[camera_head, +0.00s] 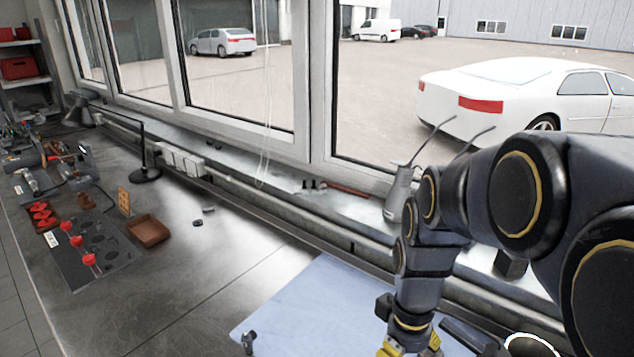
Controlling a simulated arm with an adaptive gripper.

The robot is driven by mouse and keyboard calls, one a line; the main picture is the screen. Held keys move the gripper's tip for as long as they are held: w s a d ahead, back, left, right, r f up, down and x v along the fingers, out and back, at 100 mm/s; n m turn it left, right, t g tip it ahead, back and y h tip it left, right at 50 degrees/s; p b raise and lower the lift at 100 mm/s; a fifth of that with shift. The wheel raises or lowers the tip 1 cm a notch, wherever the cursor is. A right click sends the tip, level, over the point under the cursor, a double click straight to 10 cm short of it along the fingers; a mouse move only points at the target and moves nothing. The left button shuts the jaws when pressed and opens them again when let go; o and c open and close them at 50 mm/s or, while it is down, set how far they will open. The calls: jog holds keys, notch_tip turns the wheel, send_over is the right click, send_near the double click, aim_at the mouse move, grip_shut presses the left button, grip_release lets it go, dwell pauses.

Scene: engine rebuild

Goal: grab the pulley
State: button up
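My gripper (408,346) hangs over the blue mat (318,296) at the bottom of the view. Its yellow parts show, but the picture's lower edge cuts off the fingertips, so its opening is hidden. I cannot pick out the pulley for certain. A small dark metal part (249,341) stands near the mat's left edge, apart from my gripper and to its left. A round part with a bright white rim (531,342) is at the bottom edge, right of my gripper and partly cut off.
A dark tray with red-knobbed parts (92,258) and a brown box (148,231) lie at the left. Small dark pieces (198,223) lie on the bare metal bench (180,300). A pipe and window sill run behind the mat; an oil can (398,197) stands on the sill.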

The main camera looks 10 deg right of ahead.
jog(key=w+d+f+n, duration=0.6)
jog(key=w+d+f, duration=0.2)
jog(key=w, duration=0.4)
jog(key=n+t, duration=0.1)
jog(key=n, duration=0.4)
send_over(432, 353)
jog(key=f, duration=1.1)
jog(key=shift+s+a+f, duration=0.2)
jog(key=shift+a+f, duration=0.05)
jog(key=shift+f, duration=0.15)
jog(key=shift+n, duration=0.3)
jog(key=f, duration=0.8)
jog(key=shift+w+d, duration=0.15)
jog(key=shift+d, duration=0.05)
jog(key=shift+r, duration=0.1)
jog(key=c, duration=1.2)
